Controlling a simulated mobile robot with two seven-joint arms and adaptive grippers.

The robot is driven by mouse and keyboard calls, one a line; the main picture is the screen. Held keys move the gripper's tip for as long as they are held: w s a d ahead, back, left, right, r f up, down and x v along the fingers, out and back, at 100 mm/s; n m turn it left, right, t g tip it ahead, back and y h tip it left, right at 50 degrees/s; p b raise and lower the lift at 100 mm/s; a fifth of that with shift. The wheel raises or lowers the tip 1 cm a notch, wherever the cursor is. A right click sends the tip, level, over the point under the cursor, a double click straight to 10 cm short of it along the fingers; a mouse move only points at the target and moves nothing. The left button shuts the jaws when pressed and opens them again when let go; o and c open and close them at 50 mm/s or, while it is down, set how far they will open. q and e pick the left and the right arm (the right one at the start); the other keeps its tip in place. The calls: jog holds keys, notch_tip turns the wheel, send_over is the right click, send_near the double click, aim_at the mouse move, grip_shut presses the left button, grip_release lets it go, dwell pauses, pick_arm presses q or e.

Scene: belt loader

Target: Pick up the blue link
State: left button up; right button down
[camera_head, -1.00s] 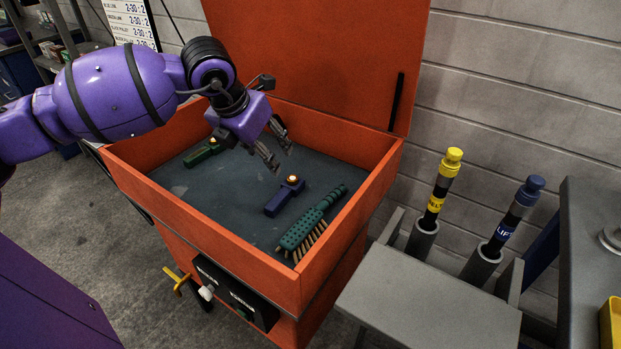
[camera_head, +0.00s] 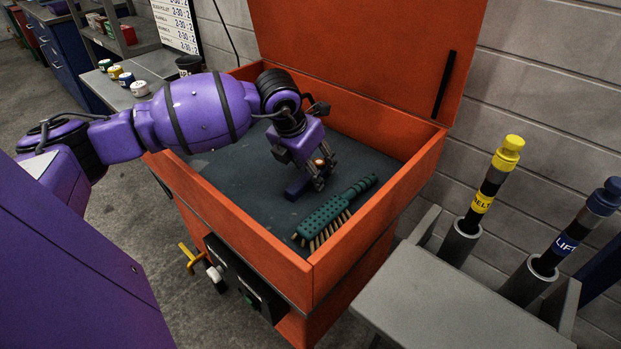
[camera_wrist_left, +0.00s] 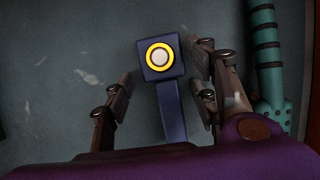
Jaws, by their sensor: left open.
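The blue link (camera_head: 297,188) lies on the dark floor of the orange box, partly hidden by my left gripper (camera_head: 318,178) in the head view. In the left wrist view the blue link (camera_wrist_left: 171,100) has a square head with a yellow ring and a pale round centre, and a narrow bar running back toward my wrist. My right gripper is in neither view.
A green brush (camera_head: 325,217) lies just right of the link and also shows in the left wrist view (camera_wrist_left: 266,70). The orange box walls (camera_head: 375,225) surround the work area. Yellow (camera_head: 492,185) and blue (camera_head: 575,235) handles stand in holders at the right.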

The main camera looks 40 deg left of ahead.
pick_arm(q)
jog(key=shift+r, duration=0.1)
grip_shut()
dwell(0.4)
